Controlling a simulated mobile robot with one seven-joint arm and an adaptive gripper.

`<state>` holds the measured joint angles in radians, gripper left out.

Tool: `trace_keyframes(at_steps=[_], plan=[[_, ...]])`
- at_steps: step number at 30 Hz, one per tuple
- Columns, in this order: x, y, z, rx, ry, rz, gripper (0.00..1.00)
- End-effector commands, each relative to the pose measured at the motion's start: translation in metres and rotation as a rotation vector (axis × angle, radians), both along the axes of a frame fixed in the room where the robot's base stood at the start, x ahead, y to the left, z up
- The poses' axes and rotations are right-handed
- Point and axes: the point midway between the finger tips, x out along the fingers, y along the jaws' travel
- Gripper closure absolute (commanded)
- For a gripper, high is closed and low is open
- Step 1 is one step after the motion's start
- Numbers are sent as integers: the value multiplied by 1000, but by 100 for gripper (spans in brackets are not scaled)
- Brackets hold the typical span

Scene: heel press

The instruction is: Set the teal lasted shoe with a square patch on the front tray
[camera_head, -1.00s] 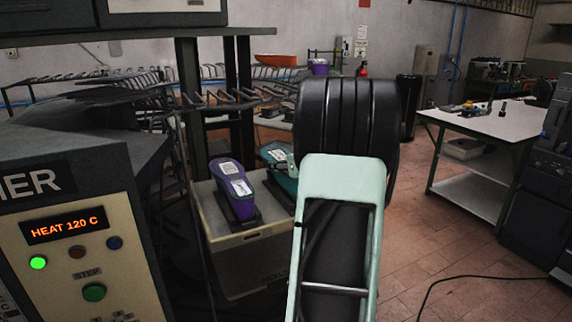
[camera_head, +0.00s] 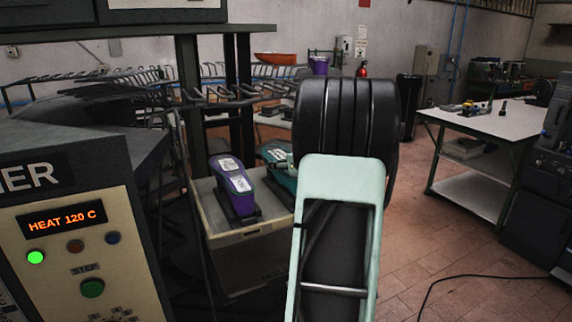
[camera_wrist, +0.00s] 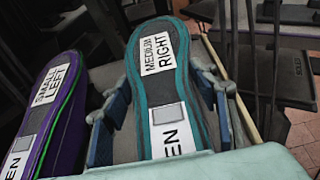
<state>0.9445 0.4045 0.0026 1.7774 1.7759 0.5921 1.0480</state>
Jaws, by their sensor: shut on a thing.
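The teal lasted shoe (camera_wrist: 171,85) lies sole up in the wrist view. Its labels read "MEDIUM RIGHT" and it has a small grey square patch (camera_wrist: 168,114). My gripper (camera_wrist: 163,95) has a finger on each side of this shoe and is shut on it. In the head view part of the teal shoe (camera_head: 277,168) shows behind my arm, which hides the rest and the fingers. A purple shoe (camera_head: 233,186) stands just left of it; in the wrist view this purple shoe (camera_wrist: 50,115) is labelled "SMALL LEFT". I cannot tell which surface is the front tray.
The shoes are over a pale bin (camera_head: 247,265). A machine panel (camera_head: 80,230) reading "HEAT 120 C" stands close on the left. A dark rack post (camera_head: 190,100) rises behind the bin. A white worktable (camera_head: 490,120) is at the right, with open floor before it.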

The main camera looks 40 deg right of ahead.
Motion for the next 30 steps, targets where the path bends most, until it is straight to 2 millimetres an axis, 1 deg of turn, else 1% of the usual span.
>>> trace_keyframes(at_steps=[1, 2, 7, 13, 14, 17, 20, 23, 30], plan=[[0, 0, -3, 2, 2, 1, 95], [0, 0, -3, 2, 2, 1, 44], [0, 0, -3, 2, 2, 1, 26], [0, 0, -3, 3, 3, -1, 26], [-1, 1, -7, 5, 8, -1, 26], [-3, 1, -5, 4, 7, -1, 26], [-10, 3, 0, 2, 5, -1, 26], [-24, 7, 7, 0, 4, -2, 26], [-66, 21, 26, 0, 3, -2, 26]])
